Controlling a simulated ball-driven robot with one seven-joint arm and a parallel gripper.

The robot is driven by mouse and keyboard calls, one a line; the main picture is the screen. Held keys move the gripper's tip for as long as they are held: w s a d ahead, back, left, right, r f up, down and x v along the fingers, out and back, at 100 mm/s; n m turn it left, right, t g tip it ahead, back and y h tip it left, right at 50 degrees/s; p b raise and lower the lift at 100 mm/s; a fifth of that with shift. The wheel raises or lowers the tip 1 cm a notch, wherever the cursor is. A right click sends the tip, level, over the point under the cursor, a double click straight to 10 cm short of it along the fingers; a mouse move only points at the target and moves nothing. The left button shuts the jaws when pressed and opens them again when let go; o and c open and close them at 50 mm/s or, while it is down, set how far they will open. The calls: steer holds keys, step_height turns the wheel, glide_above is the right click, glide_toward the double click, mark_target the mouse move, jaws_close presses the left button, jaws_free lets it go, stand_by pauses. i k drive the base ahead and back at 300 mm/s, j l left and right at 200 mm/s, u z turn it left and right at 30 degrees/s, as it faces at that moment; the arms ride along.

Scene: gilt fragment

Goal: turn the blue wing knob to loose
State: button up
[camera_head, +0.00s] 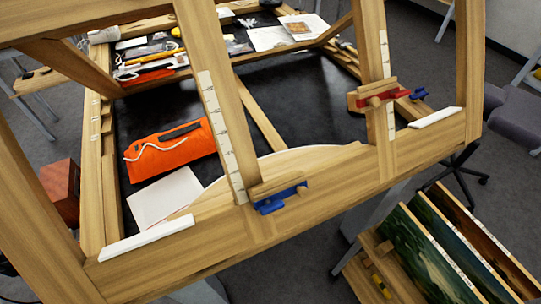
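A large wooden frame stands close in front of me, with two upright bars that carry ruler scales. At the foot of the left scaled bar, a blue wing knob (280,198) sits against a small wooden block (277,186) on the lower rail. A second, smaller blue part (419,93) shows at the right scaled bar, beside a red part (396,94) on a wooden clamp block (370,94). I cannot tell from this view how tight either blue part is. My gripper is not in view.
White strips (146,238) and (435,117) lie on the lower rail (330,195). Behind the frame is a black tabletop (290,95) with an orange pouch (170,150) and paper (165,197). A rack of painted panels (450,250) stands lower right, near an office chair (515,115).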

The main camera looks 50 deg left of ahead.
mark_target(269, 207)
steer(key=u, duration=1.1)
steer(key=k+j, duration=0.05)
